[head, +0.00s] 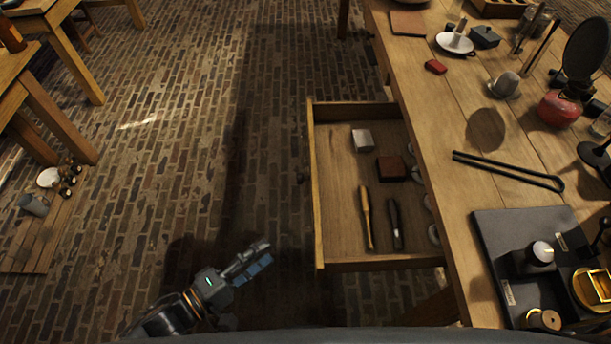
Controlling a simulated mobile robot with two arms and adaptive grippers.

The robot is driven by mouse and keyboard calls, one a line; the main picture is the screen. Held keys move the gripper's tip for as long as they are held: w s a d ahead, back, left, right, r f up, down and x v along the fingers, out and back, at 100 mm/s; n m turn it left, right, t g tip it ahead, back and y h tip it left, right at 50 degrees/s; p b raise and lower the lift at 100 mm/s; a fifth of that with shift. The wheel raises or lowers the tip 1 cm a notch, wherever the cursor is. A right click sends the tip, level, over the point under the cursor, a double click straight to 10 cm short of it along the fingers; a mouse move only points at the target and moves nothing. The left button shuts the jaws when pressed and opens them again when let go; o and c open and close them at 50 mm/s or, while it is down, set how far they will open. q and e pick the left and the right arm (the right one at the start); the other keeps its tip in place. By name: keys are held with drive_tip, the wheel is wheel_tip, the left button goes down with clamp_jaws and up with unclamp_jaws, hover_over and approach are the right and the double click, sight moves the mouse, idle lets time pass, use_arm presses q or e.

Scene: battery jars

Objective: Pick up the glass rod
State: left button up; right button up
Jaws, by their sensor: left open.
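I cannot make out a glass rod in the head view. An open drawer (335,262) sticks out from the wooden workbench (437,120) on the right. In it lie a tool with a light wooden handle (366,217) and a dark-handled tool (395,224), side by side. My left gripper (265,255) is open and appears empty, over the brick floor to the left of the drawer's near corner. It is apart from the drawer. My right gripper is not in view.
The drawer also holds a pale block (363,140) and a brown block (391,168). Black tongs (508,171) and a dark tray (497,232) with jars lie on the bench. A low wooden pallet (50,232) stands at left. The floor between is clear.

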use_arm(q)
drive_tip(key=x, duration=1.1)
drive_tip(key=shift+w+d, duration=0.2)
drive_tip(key=shift+w, duration=0.05)
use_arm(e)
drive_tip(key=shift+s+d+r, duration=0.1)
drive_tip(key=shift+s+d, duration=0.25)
use_arm(q)
drive_tip(key=shift+f, duration=0.1)
clamp_jaws()
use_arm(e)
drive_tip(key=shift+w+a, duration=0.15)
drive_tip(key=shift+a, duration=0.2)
